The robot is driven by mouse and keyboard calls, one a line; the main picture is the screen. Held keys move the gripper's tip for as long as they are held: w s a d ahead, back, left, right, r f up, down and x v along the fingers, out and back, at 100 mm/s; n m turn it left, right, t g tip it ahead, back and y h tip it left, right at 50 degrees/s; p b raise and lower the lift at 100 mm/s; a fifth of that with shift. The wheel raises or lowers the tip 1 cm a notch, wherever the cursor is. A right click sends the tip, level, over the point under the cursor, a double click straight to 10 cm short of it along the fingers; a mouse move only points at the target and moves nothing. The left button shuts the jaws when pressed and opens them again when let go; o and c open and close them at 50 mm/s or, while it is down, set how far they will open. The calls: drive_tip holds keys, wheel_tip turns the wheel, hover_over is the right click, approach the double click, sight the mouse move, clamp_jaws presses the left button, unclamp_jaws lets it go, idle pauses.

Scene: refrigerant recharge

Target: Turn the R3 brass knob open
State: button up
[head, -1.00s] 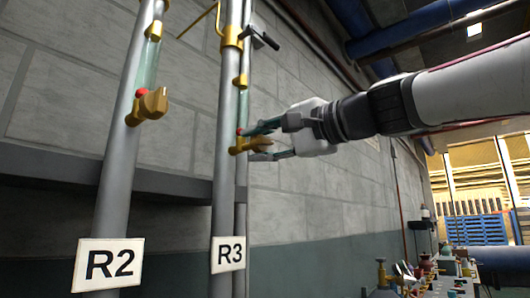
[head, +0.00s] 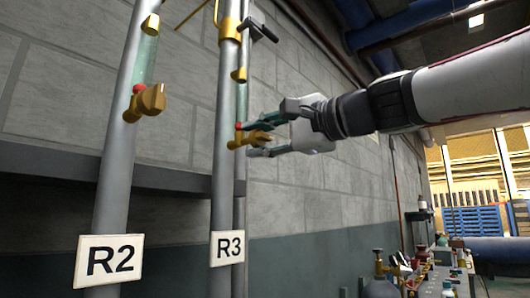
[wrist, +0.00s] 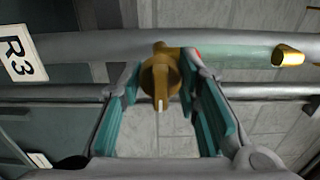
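The R3 brass knob (head: 254,138) is on the R3 pipe, beside a small red part, under a glass tube. In the wrist view the knob (wrist: 158,75) sits between the fingertips, its narrow grip with a white mark pointing down the picture. My gripper (head: 249,140) is open around it, one finger above and one below. In the wrist view my gripper's teal-padded fingers (wrist: 160,75) stand on either side of the knob with gaps, so they do not appear to press it. The R3 label (head: 227,247) is lower on the pipe.
The R2 pipe with its own brass knob (head: 150,99) and the R2 label (head: 108,260) stands to the left. A black-handled lever (head: 263,30) is above R3. A grey ledge (head: 160,177) crosses behind. A bench (head: 440,275) with fittings is at lower right.

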drive_tip(key=shift+o, duration=1.2)
drive_tip(key=shift+s+d, duration=0.1)
drive_tip(key=v, duration=1.1)
drive_tip(key=shift+s+d, duration=0.25)
drive_tip(key=shift+d, duration=0.05)
drive_tip(key=shift+f, duration=0.15)
